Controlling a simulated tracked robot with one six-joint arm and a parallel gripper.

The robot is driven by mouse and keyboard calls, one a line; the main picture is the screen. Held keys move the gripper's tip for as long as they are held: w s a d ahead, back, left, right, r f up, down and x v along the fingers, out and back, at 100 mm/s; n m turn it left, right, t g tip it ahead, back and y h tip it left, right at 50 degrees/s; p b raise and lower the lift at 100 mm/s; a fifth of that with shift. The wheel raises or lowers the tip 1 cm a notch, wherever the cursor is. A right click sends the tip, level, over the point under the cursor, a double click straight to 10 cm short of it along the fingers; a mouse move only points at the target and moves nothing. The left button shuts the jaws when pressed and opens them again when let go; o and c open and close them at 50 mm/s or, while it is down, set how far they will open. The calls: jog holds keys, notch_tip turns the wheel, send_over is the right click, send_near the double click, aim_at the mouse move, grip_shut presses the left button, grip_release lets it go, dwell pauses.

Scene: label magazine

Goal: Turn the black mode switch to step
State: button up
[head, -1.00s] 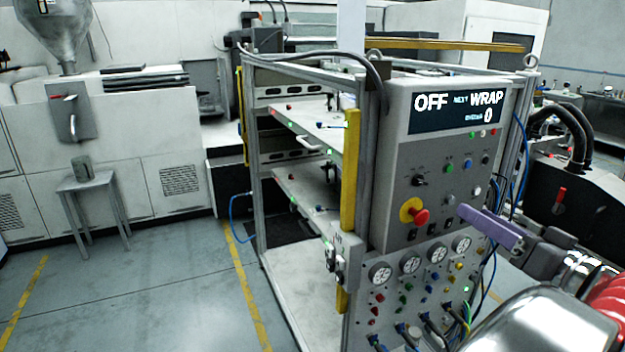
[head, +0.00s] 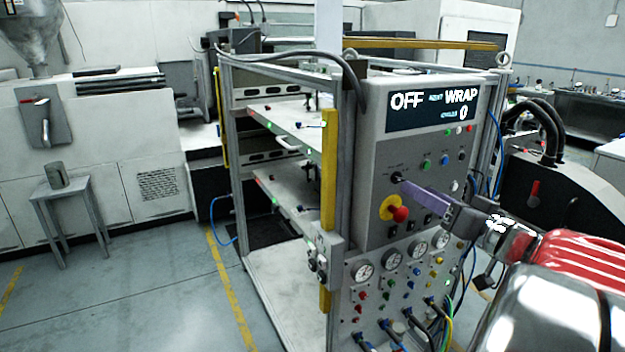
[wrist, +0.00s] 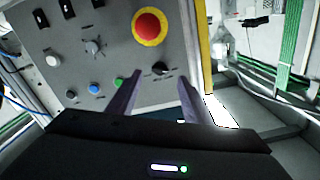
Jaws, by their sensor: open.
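The black mode switch (head: 396,177) is a small knob on the upper left of the grey control panel (head: 378,150). In the wrist view the switch (wrist: 161,68) shows a pale pointer mark, and its labels are too small to read. My gripper (head: 407,189) has long purple fingers and reaches the panel at the switch, partly covering the area beside it. In the wrist view my gripper (wrist: 162,78) is open, with one finger on each side of the switch. I cannot tell whether either finger touches it. The display (head: 433,108) reads OFF, WRAP and 0.
A red emergency stop (head: 401,214) on a yellow collar sits just below the switch, close to my fingers. Green and blue buttons (head: 444,159) lie to the right. Gauges (head: 391,257) and hoses (head: 405,335) are below. A yellow post (head: 329,170) stands left of the panel.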

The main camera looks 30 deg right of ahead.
aim_at(398, 178)
jog(key=shift+w+a, duration=0.1)
jog(key=shift+w, duration=2.5)
jog(key=shift+c, duration=0.3)
jog(key=c, duration=1)
